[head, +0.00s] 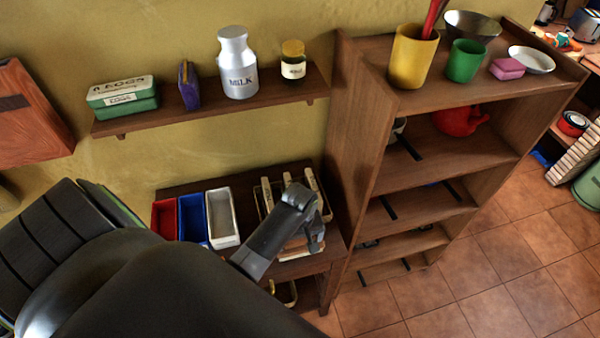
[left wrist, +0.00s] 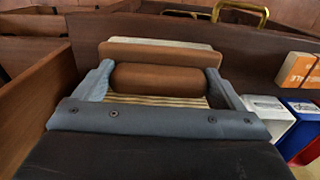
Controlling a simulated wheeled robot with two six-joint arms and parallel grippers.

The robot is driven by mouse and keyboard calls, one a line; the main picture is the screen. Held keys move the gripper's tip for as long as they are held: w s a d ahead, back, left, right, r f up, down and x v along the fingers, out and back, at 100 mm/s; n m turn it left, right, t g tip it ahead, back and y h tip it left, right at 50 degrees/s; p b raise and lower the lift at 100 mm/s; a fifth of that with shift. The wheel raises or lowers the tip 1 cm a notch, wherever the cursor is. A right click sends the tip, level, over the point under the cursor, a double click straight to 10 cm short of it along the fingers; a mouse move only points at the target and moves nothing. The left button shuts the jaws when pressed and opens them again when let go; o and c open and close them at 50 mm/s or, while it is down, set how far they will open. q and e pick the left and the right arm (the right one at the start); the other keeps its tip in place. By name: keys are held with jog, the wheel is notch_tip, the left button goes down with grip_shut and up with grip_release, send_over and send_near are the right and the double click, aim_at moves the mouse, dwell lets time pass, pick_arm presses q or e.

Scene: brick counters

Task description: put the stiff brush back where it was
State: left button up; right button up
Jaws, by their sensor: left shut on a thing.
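My left gripper (head: 305,240) hangs over the low wooden table in the head view, at its right end near the shelf unit. In the left wrist view my left gripper (left wrist: 159,75) has a brown block-like thing, which I take for the stiff brush (left wrist: 160,78), between its two fingers. It is shut on it. A pale striped surface shows just below the brown part; I cannot tell whether it is bristles or slats. In the head view the brush is mostly hidden by my gripper. My right gripper is in neither view.
Red (head: 165,219), blue (head: 193,218) and white (head: 222,218) bins stand left of my gripper. A brass-framed rack (head: 267,190) is behind it. The tall shelf unit (head: 345,130) closes the right side. A wall shelf (head: 200,110) with a milk can (head: 237,65) is above.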

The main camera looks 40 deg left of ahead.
aim_at(300, 244)
pick_arm(q)
notch_tip(300, 244, down, 2)
jog(key=shift+f, duration=0.6)
jog(key=o, duration=0.7)
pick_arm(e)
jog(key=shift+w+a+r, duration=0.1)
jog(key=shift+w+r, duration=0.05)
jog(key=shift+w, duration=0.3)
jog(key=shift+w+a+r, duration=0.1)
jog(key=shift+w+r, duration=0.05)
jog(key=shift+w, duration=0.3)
pick_arm(q)
jog(key=shift+r, duration=0.6)
notch_tip(300, 244, up, 11)
jog(key=shift+r+b, duration=0.1)
jog(key=shift+b, duration=0.35)
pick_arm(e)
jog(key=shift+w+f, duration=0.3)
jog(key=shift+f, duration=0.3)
pick_arm(q)
jog(key=shift+s, duration=0.1)
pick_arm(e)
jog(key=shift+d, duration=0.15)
